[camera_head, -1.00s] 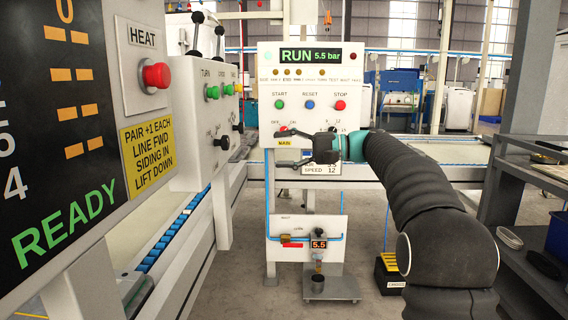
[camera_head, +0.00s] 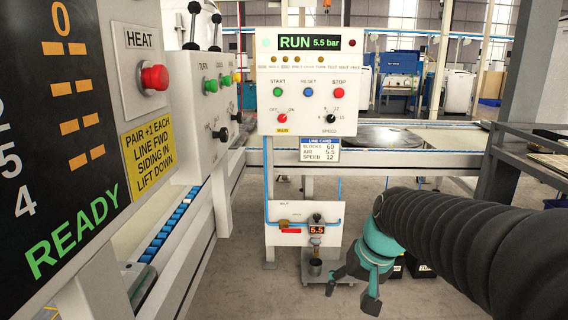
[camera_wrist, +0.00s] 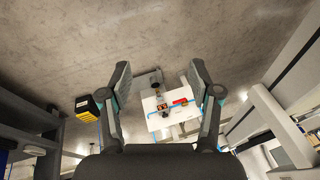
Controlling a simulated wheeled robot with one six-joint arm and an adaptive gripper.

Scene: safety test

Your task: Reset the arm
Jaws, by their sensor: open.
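My gripper (camera_head: 354,289) is open and empty in the head view, low in front of the control stand and pointing down and to the left. My dark ribbed arm reaches it from the right edge. In the wrist view my gripper (camera_wrist: 160,85) shows its two fingers spread wide apart, with nothing between them but the floor and the small white air panel beyond. The control panel (camera_head: 262,100) reads RUN 5.5 bar, and my gripper is below it and clear of its buttons and knobs.
A large panel reading READY (camera_head: 60,215) fills the left. A dark shelf (camera_head: 520,150) stands at right. A yellow-and-black box (camera_wrist: 86,106) lies on the floor.

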